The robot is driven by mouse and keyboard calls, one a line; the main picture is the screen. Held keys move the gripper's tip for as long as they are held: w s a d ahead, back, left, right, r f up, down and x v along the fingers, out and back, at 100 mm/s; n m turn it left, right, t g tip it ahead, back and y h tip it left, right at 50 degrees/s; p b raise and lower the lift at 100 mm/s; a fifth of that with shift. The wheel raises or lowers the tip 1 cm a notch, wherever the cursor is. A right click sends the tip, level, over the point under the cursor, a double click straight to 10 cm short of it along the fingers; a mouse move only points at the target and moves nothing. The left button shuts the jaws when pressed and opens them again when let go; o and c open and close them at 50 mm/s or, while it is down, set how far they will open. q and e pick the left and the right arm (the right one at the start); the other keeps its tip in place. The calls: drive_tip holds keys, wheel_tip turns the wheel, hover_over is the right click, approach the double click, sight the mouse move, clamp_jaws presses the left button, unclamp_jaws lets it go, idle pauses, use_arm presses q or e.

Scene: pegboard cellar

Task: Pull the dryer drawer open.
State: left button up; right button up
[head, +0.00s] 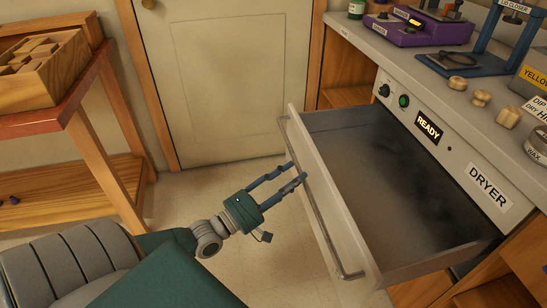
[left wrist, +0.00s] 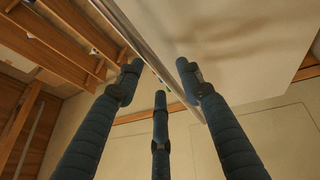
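The dryer drawer (head: 334,215) stands pulled well out of the dryer cabinet, and its empty dark inside shows from above. The word DRYER (head: 488,188) is on a label on the cabinet front to the right. A long metal bar handle (head: 327,238) runs along the drawer front. My left gripper (head: 297,173) is at the upper half of this handle with its fingers spread apart. In the left wrist view the fingers (left wrist: 158,78) are apart, with the drawer's edge passing behind them; contact with the bar cannot be told. My right gripper is out of view.
A lit READY display (head: 428,127) and knobs are on the cabinet front. Its counter holds a purple device (head: 420,28), a blue stand and wooden knobs. A wooden bench (head: 85,105) with a crate stands left. Bare floor lies between bench and drawer.

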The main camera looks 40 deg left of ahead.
use_arm(q)
drive_tip(key=v, duration=0.8)
drive_tip(key=shift+s, duration=0.35)
drive_tip(key=shift+a+f, duration=0.1)
